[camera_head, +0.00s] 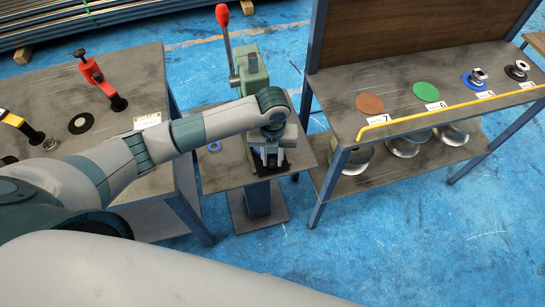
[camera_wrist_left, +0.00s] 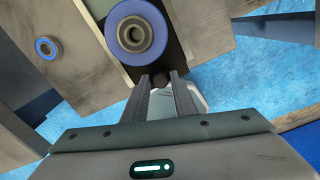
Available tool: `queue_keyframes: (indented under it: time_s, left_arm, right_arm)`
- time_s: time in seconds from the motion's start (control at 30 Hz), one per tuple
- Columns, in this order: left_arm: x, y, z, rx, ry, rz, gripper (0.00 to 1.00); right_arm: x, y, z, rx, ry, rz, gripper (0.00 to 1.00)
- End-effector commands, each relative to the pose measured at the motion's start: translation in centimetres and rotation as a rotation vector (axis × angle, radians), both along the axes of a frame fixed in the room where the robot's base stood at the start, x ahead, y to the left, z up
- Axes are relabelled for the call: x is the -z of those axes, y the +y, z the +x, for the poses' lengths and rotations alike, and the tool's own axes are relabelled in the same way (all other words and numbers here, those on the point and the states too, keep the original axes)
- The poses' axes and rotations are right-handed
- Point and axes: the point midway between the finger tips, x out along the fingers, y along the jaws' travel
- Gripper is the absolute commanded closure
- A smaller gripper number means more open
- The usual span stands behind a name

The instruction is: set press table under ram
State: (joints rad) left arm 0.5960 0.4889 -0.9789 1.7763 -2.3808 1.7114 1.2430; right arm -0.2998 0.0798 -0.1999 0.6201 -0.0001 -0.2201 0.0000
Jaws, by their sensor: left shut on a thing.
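The green press (camera_head: 251,72) with its red-knobbed lever (camera_head: 223,30) stands on a small grey stand. My left arm reaches in front of it and hides the ram. In the left wrist view, the press table is a dark plate (camera_wrist_left: 176,66) carrying a blue disc with a metal hub (camera_wrist_left: 137,34). My left gripper (camera_head: 267,160) is at the press's front, low over the stand. In the left wrist view its fingers (camera_wrist_left: 161,92) are shut on a small dark knob (camera_wrist_left: 160,79) at the plate's near edge. My right gripper is not in view.
A small blue ring (camera_head: 214,147) lies on the stand, left of the press. The left bench (camera_head: 140,75) holds a red clamp-like tool (camera_head: 97,78). The right shelf (camera_head: 400,75) holds brown, green and metal parts behind a yellow rail. Blue floor lies open at lower right.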

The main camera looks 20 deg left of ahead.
Motion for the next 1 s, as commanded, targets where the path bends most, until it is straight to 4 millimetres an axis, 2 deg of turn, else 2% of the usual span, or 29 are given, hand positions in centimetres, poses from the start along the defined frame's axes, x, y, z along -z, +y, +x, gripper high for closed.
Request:
queue_keyframes:
  time_s: [0.33, 0.63, 0.67, 0.73, 1.0]
  left_arm:
    - [0.2, 2.3, 3.4, -0.001, -0.003, 0.002, 1.0]
    - [-0.1, 2.4, 3.6, 0.0, -0.001, 0.0, 1.0]
    - [-0.1, 2.4, 3.6, 0.0, -0.001, 0.0, 0.72]
    - [-0.1, 2.4, 3.6, 0.0, -0.001, 0.0, 0.56]
    - [-0.1, 2.4, 3.6, 0.0, 0.0, 0.0, 0.56]
  right_arm:
    - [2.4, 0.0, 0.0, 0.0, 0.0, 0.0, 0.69]
    - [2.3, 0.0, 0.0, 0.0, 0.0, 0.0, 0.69]
    - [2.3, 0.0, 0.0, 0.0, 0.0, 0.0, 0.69]
    - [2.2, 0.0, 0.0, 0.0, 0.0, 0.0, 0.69]
    - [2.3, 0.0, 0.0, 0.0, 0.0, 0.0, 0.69]
